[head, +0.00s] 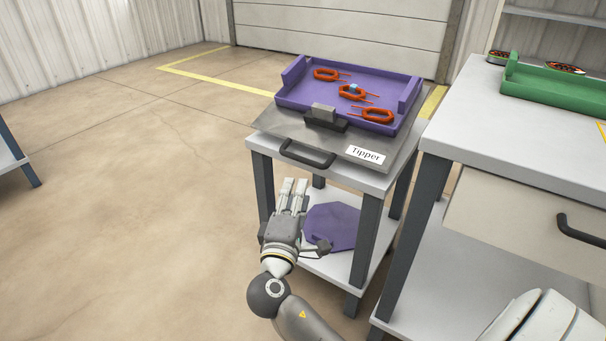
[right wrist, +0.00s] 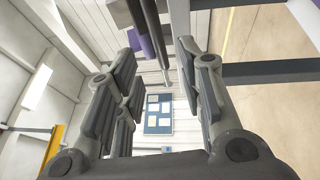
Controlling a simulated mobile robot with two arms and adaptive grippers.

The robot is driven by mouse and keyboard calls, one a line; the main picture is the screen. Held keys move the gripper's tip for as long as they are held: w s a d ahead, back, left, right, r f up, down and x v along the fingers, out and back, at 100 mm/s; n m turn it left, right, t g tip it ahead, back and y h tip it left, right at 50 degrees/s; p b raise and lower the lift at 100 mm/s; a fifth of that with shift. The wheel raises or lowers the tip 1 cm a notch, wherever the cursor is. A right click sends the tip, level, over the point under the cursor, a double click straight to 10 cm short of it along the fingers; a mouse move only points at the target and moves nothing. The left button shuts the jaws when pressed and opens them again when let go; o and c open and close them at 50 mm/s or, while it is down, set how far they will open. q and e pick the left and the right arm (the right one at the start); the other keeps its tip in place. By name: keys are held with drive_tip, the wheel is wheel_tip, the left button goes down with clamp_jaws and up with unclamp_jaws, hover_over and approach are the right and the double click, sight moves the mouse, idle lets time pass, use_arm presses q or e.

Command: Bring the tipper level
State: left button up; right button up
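The tipper (head: 345,154) is a grey plate on a small white-topped stand, with a "Tipper" label and a black handle (head: 308,153) at its front edge. I cannot tell its exact tilt from this angle. My left gripper is out of view.
A purple octagonal plate (head: 331,226) lies on the stand's lower shelf. A workbench (head: 455,136) with a green tray (head: 556,92) and a drawer handle (head: 578,229) stands close on the right. The floor left of the stand is clear.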

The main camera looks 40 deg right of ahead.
drive_tip(key=b+x, duration=0.1)
drive_tip(key=x, duration=0.8)
drive_tip(key=shift+w+d+f+b, duration=0.1)
drive_tip(key=shift+w+d+b, duration=0.15)
drive_tip(key=shift+b, duration=0.15)
drive_tip(key=shift+a, duration=0.1)
drive_tip(key=c, duration=0.7)
clamp_jaws()
